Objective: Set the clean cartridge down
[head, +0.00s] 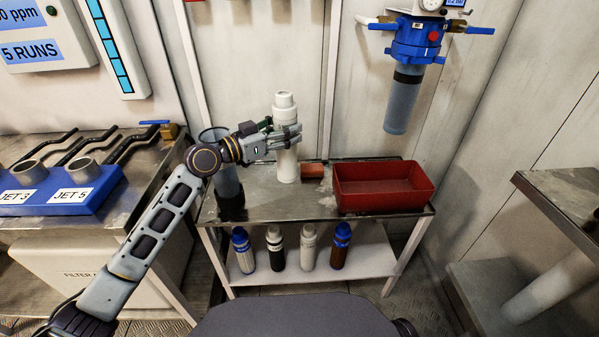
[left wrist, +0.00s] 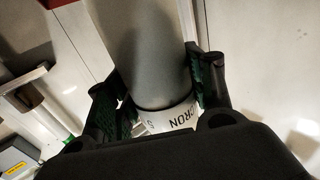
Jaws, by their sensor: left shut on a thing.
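The cartridge (head: 286,160) is a white upright cylinder with a narrower stepped top, over the middle of the metal table (head: 265,200). Its lower end shows close to the table top; I cannot tell whether it touches. My left gripper (head: 288,138) is shut on the cartridge around its upper half, coming from the left. In the left wrist view the fingers (left wrist: 160,88) sit on either side of the pale cartridge (left wrist: 150,55), near a white label band with partly hidden dark letters. My right gripper is not in view.
A red open tray (head: 384,206) stands on the table's right, beside a small reddish block (head: 313,171). A dark clear cylinder (head: 230,187) stands at left behind my wrist. Several bottles (head: 308,247) stand on the lower shelf. A blue-headed filter housing (head: 408,85) hangs on the wall.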

